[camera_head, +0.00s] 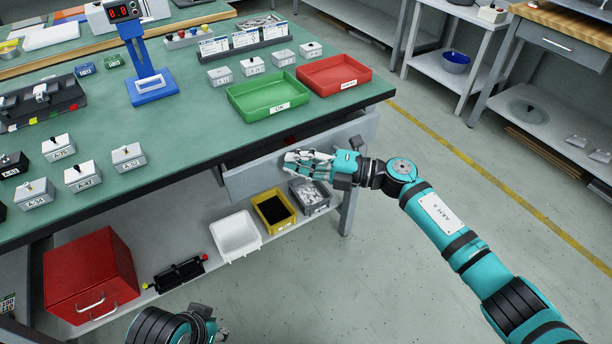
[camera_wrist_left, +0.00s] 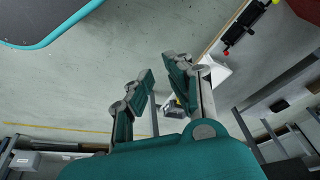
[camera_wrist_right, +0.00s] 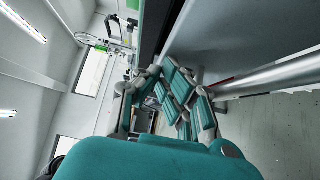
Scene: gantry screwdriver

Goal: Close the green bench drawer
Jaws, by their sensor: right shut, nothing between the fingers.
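The green bench (camera_head: 190,125) has a grey drawer (camera_head: 245,178) under its right end. The drawer's front stands out from beneath the bench edge, with a dark gap showing behind its top, so it is partly open. My right gripper (camera_head: 300,162) is shut and empty in front of the drawer front; whether it touches is unclear. In the right wrist view my right gripper's fingers (camera_wrist_right: 180,95) are together near a grey panel.
A green tray (camera_head: 268,108) and a red tray (camera_head: 333,87) sit on the bench top. A white bin (camera_head: 236,236), a yellow bin (camera_head: 273,224), a grey bin and a red toolbox (camera_head: 92,277) stand on the lower shelf. The floor to the right is clear.

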